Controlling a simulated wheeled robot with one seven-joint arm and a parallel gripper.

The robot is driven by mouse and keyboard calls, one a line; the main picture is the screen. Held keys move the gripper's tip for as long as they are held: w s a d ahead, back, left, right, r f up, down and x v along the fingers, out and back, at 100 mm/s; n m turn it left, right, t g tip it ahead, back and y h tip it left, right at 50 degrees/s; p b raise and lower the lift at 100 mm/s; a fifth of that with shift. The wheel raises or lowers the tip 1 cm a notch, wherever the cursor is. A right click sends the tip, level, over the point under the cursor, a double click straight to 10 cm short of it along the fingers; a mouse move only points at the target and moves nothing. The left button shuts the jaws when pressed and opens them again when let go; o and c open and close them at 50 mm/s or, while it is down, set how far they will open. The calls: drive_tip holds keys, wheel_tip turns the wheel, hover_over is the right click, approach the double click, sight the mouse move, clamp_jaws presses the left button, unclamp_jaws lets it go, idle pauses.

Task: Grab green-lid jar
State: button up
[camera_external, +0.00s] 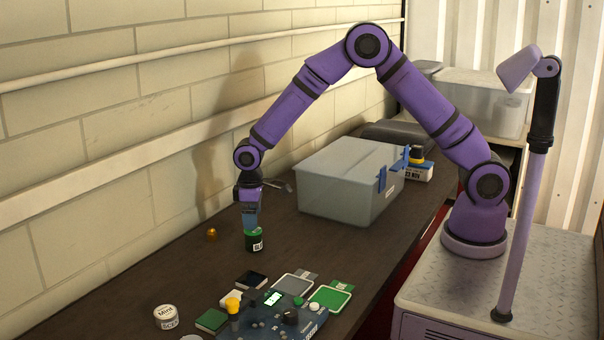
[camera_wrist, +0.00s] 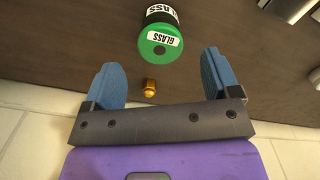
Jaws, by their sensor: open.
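The green-lid jar (camera_external: 255,240) stands upright on the dark bench, a dark jar with a green lid and a white label. My gripper (camera_external: 251,226) is directly over it in the external view, pointing down, with the fingertips close to the lid. In the wrist view the jar (camera_wrist: 161,36) shows its green lid, with a "GLASS" label, at the top centre. The two blue fingers of my gripper (camera_wrist: 160,72) are spread wide and empty, with the lid ahead of the gap between them. Whether the fingertips touch the jar cannot be told.
A small brass piece (camera_external: 212,234) lies left of the jar and also shows in the wrist view (camera_wrist: 149,87). A grey lidded bin (camera_external: 335,195) stands behind right. A blue control device (camera_external: 270,318), coloured pads and a white tin (camera_external: 165,316) are in front. The wall runs along the left.

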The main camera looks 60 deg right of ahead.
sight(253, 238)
wheel_tip(253, 238, down, 8)
drive_tip(key=shift+r, duration=0.1)
drive_tip(key=c, duration=1)
